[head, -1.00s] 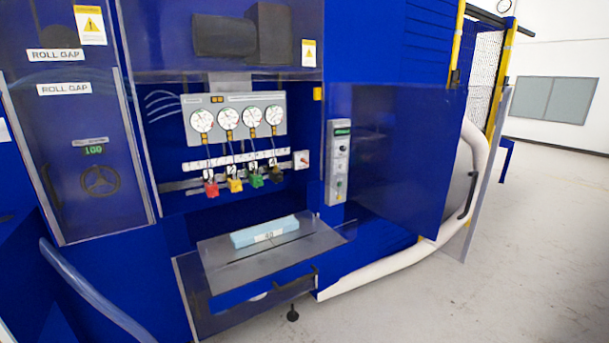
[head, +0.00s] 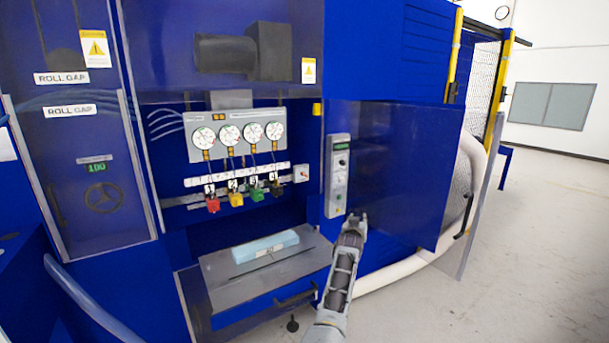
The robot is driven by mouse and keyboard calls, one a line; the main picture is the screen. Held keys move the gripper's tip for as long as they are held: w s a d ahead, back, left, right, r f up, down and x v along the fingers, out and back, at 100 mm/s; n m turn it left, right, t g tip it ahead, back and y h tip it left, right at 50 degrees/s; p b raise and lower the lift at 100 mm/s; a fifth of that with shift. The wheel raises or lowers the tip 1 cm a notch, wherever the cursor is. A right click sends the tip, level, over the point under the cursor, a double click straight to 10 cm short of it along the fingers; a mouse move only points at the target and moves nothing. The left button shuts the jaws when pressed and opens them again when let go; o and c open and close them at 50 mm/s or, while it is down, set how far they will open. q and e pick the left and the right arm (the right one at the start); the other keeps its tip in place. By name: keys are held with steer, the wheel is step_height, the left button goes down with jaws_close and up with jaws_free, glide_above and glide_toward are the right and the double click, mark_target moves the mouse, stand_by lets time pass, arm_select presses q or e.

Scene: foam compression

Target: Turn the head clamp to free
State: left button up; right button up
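A small white plate with a red-marked rotary knob (head: 301,174) sits to the right of the gauges. A grey control panel (head: 338,175) with several small knobs is mounted to its right. The labels on both are too small to read, so I cannot tell which carries the head clamp.
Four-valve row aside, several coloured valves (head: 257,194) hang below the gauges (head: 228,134). A light blue foam block (head: 265,246) lies on the grey table (head: 225,285). A blue door panel (head: 400,165) and a white hose (head: 395,280) are at the right.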

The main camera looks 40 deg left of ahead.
arm_select(q)
steer(key=s+a+r+n+g+y, duration=0.3)
steer(key=s+a+n, duration=0.3)
steer(key=a, duration=0.4)
steer(key=s+a+r+n+g+y, duration=0.2)
steer(key=s+a+r+n+y, duration=0.2)
steer(key=s+a+n, duration=0.3)
steer(key=a+r, duration=0.1)
steer(key=a, duration=0.2)
steer(key=shift+s+g, duration=0.2)
steer(key=shift+g, duration=0.2)
arm_select(e)
steer(key=shift+s+a+r, duration=0.2)
steer(key=shift+a, duration=0.35)
arm_select(q)
steer(key=shift+r+n, duration=0.1)
steer(key=shift+n, duration=0.3)
arm_select(e)
steer(key=shift+w+a, duration=0.1)
